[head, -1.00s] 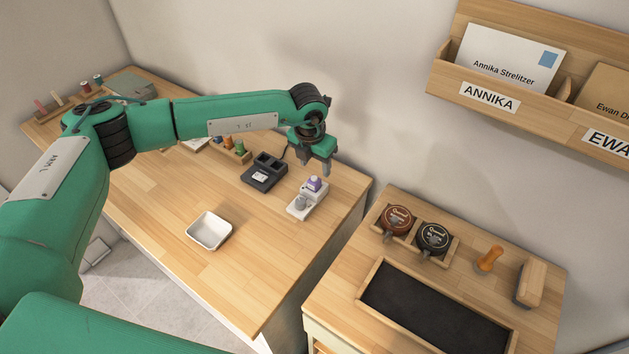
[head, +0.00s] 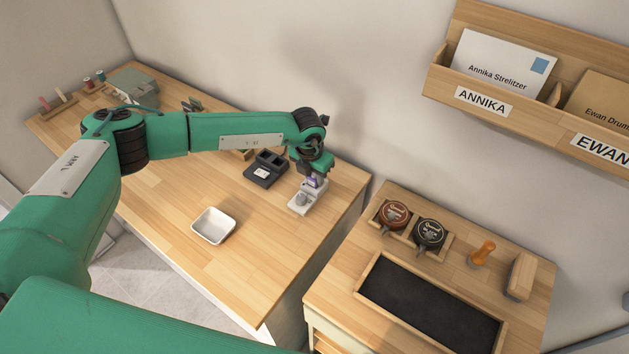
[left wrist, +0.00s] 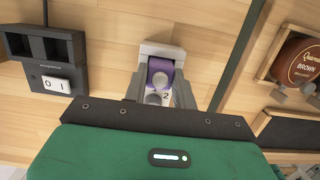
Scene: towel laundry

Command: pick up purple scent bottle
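The purple scent bottle (head: 315,182) sits at the back of a small light-grey stand (head: 301,203) near the right end of the long wooden table. In the left wrist view the purple bottle (left wrist: 161,73) is between my left gripper's fingers, with the stand (left wrist: 165,50) behind it and a label "2" beside it. My left gripper (head: 314,179) is down at the bottle, one finger on each side. I cannot tell whether the fingers press on it. The bottle's lower part is partly hidden. My right gripper is out of view.
A dark device (head: 265,169) stands just left of the stand. A white dish (head: 214,225) lies nearer the front edge. Across a gap to the right, a second table holds two round tins (head: 429,233) and a dark tray (head: 430,305). A wall letter rack (head: 500,110) hangs above.

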